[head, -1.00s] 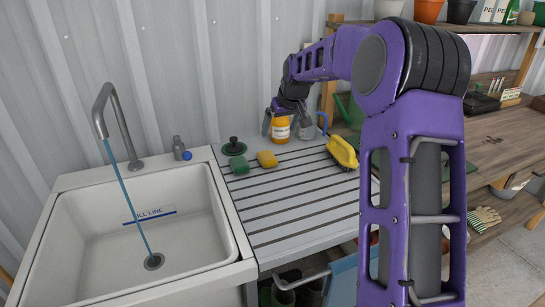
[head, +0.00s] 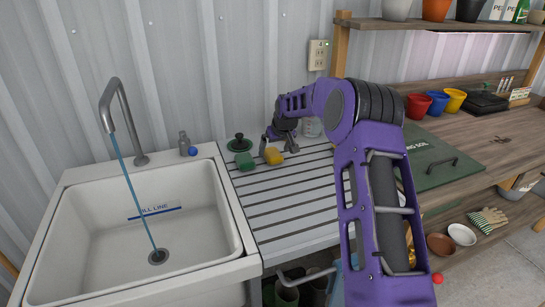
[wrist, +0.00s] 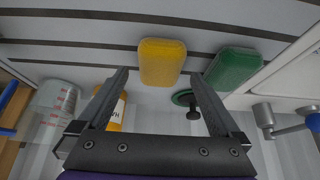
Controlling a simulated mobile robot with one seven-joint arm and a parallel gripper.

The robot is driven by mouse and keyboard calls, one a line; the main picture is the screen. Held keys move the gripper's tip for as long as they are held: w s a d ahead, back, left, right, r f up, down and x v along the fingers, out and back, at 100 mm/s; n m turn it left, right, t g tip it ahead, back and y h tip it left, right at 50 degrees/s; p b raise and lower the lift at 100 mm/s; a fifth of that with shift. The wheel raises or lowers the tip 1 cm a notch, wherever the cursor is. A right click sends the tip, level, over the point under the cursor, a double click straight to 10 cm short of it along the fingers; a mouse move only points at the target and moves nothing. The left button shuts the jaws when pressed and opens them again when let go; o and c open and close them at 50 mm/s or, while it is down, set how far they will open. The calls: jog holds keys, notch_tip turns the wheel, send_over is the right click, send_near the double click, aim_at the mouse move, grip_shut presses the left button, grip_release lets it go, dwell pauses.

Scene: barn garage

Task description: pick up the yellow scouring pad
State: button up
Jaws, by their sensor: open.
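The yellow scouring pad (head: 273,156) lies on the grooved drainboard right of the sink. In the wrist view the yellow pad (wrist: 161,62) shows just beyond my fingertips, roughly centred between them. My gripper (head: 276,150) is open and empty, close above and beside the pad. In the wrist view its two fingers (wrist: 163,74) are spread wide, and I see no contact with the pad. A green scouring pad (head: 245,161) lies left of the yellow one; it also shows in the wrist view (wrist: 232,68), to the right.
A dark green sink plug (head: 239,144) sits behind the green pad. A yellow-labelled bottle (wrist: 117,110) and a clear measuring jug (wrist: 55,108) stand near my left finger in the wrist view. The sink (head: 62,215) is left, its tap running. The front drainboard is clear.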

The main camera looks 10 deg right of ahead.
aim_at(273, 153)
jog(key=shift+x, duration=1.15)
jog(key=c, duration=1.3)
jog(key=shift+o, duration=0.2)
notch_tip(273, 153, up, 10)
jog(key=p, duration=0.1)
